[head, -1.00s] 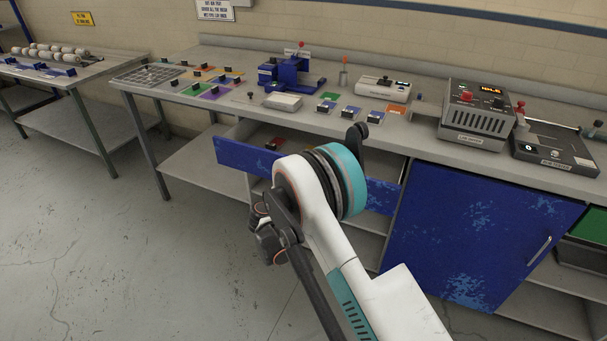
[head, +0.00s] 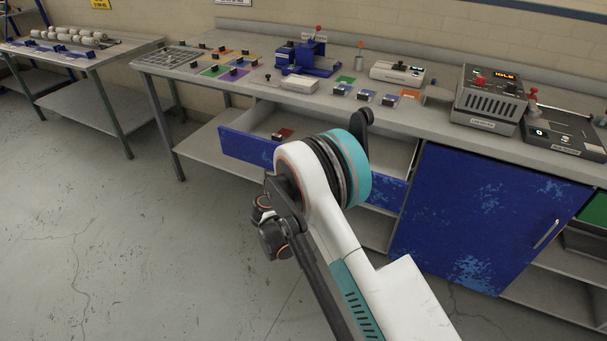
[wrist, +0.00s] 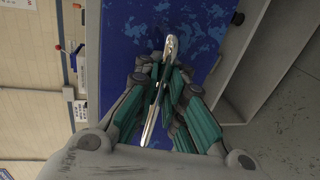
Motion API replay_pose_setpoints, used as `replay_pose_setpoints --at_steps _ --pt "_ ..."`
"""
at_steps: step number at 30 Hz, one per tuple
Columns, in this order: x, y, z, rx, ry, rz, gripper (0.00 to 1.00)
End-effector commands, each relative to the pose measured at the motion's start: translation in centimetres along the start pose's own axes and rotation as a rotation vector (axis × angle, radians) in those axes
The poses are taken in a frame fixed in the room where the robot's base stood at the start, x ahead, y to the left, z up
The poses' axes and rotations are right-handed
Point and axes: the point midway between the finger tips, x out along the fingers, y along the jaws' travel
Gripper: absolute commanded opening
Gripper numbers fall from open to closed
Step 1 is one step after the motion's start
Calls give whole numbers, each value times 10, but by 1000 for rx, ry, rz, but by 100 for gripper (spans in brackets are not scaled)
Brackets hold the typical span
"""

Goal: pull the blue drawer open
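The blue drawer (head: 247,149) is below the bench top in the head view, its front standing out from the bench and part of its grey inside showing. My arm covers the middle of its front. In the wrist view the blue drawer front (wrist: 120,45) fills the upper middle, with a long silver handle (wrist: 171,47) on it. My gripper (wrist: 164,78) has its teal and grey fingers on both sides of this handle and looks shut on it. In the head view the fingers and the handle are hidden behind my arm.
A small red and dark item (head: 283,134) lies inside the drawer. A blue cabinet door (head: 480,215) is to the right of the drawer. The bench top (head: 430,112) carries several devices. The grey floor (head: 130,240) in front and to the left is clear.

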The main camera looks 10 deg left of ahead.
Motion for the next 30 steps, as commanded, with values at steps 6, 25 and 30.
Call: replay_pose_setpoints --at_steps 6,25,30 --pt "0 0 0 0 1 1 18" --pt "-43 0 -1 -1 3 0 18" --pt "-78 0 -1 0 5 0 18"
